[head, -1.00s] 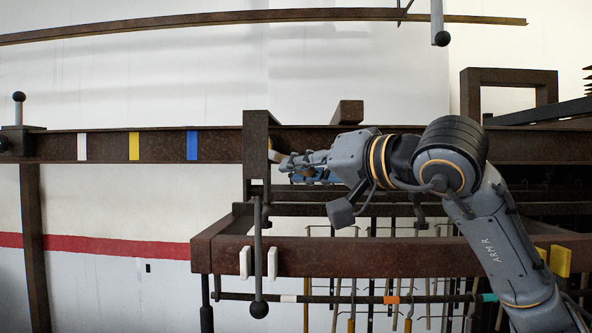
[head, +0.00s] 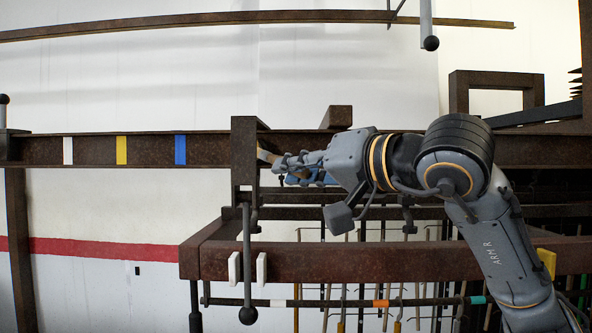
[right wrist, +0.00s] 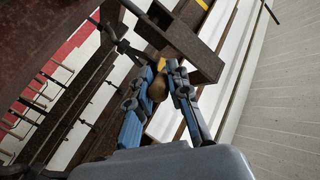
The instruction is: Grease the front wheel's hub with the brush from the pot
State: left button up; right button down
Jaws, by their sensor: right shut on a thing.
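My right gripper (head: 277,163) is at the middle of the head view, beside a dark rusty upright block (head: 244,150) on the rail. It is shut on a tan, wood-coloured piece, which looks like the brush handle (right wrist: 157,88) in the right wrist view. A little tan shows at the fingertips in the head view. The brush's bristles cannot be made out. I cannot make out the front wheel, its hub or the pot in either view. My left gripper is not in view.
The rusty rail (head: 100,150) with white, yellow and blue marks runs left from the block. A lever with a ball end (head: 247,265) hangs below the block. A rusty beam (head: 350,261) crosses in front, with several hanging rods underneath. White wall lies behind.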

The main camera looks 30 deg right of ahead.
jog(key=shift+s+a+p, duration=0.15)
jog(key=shift+s+a, duration=0.35)
jog(key=shift+s, duration=0.35)
jog(key=shift+s+a+p, duration=0.1)
jog(key=shift+s+a, duration=0.4)
jog(key=shift+s, duration=0.3)
jog(key=shift+s+a+p, duration=0.15)
jog(key=shift+s+a, duration=0.35)
jog(key=shift+s, duration=0.35)
jog(key=shift+a, duration=0.1)
